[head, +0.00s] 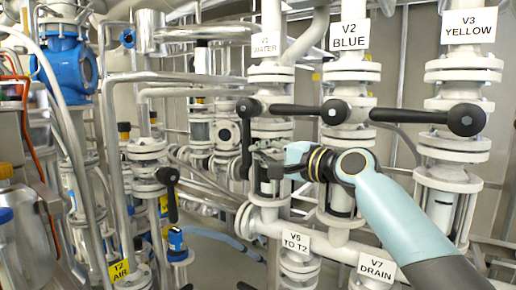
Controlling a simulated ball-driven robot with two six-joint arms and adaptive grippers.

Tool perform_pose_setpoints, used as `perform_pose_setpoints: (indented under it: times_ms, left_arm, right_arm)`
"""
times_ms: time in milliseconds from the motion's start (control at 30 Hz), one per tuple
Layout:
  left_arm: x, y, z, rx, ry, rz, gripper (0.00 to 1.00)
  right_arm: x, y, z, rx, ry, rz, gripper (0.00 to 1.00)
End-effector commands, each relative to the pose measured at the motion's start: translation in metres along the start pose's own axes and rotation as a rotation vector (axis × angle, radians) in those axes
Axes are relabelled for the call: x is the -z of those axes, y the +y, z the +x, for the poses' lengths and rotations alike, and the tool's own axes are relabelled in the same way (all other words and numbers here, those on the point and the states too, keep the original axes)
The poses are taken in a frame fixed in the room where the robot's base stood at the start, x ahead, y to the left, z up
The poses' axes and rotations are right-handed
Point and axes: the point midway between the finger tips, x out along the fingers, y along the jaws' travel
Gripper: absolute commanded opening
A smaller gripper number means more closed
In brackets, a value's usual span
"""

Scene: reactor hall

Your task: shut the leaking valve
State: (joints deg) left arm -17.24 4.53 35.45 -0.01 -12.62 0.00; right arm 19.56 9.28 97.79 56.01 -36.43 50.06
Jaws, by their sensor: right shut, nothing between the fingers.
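Three labelled valves stand in a row. The V1 WATER valve (248,107) has a black lever (245,150) hanging straight down. The V2 BLUE valve (334,111) has its lever (295,110) level, pointing left. The V3 YELLOW valve (466,119) also has its lever (405,115) level, pointing left. My right gripper (262,166) is shut and empty, in front of the V1 pipe and just right of the V1 lever's lower part; I cannot tell if they touch. No leak shows clearly at any valve. My left gripper is not in view.
Below are pipes labelled V6 TO T2 (296,242) and V7 DRAIN (376,266). At left stand another black-levered valve (169,177), a T2 AIR tag (120,271) and a blue pump body (70,68). Pipes crowd the space around my right gripper.

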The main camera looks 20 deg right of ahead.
Motion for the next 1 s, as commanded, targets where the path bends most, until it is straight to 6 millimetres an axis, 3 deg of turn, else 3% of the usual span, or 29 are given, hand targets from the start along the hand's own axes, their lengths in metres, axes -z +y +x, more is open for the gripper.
perform_pose_setpoints:
  times_ms: [200, 567, 1000]
  left_arm:
    - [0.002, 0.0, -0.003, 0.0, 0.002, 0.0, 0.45]
    - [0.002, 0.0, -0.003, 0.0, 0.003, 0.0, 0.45]
    - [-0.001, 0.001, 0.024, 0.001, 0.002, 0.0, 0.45]
  right_arm:
    - [0.0, 0.0, 0.017, 0.001, 0.001, 0.0, 0.0]
    - [0.001, 0.001, 0.018, 0.0, 0.001, 0.0, 0.0]
    - [-0.001, 0.005, 0.023, 0.057, 0.001, 0.011, 0.0]
